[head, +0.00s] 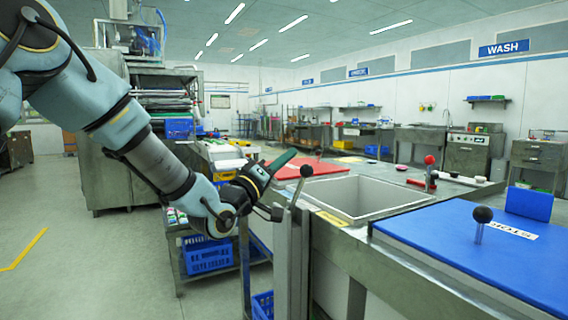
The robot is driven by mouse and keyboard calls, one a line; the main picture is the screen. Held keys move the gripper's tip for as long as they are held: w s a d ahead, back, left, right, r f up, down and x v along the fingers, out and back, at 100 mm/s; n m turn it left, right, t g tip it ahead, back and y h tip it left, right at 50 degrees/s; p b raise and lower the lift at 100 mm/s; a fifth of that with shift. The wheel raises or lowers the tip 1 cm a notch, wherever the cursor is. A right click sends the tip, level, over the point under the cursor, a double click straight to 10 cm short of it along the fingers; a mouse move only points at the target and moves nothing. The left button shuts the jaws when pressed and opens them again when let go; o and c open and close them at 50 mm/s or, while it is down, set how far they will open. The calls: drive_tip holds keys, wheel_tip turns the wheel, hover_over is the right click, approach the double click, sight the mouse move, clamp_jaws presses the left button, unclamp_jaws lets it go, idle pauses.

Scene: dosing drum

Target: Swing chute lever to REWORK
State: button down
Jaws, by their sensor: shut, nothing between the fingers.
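A lever with a black ball knob (306,171) and a thin rod stands at the near left corner of an open steel bin (362,218). It leans slightly right at the top. My gripper (284,158) is shut and empty, its dark green tapered tip pointing up and right. In the picture, the tip is just left of and above the knob; I see a gap between them. A second lever has a red knob (429,160) behind the bin, and a third black knob (482,214) rises from a blue lid. I cannot read a REWORK mark.
A yellow label (333,219) is on the bin's front rim. The blue lid (490,250) covers the right side of the counter. A blue crate (208,255) sits on a low shelf. The floor at left is clear.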

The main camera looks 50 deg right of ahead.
drive_tip(key=b+v, duration=0.1)
drive_tip(key=v, duration=0.8)
drive_tip(key=shift+w+a+r+b, duration=0.15)
drive_tip(key=shift+w+a+b, duration=0.15)
drive_tip(key=shift+a, duration=0.2)
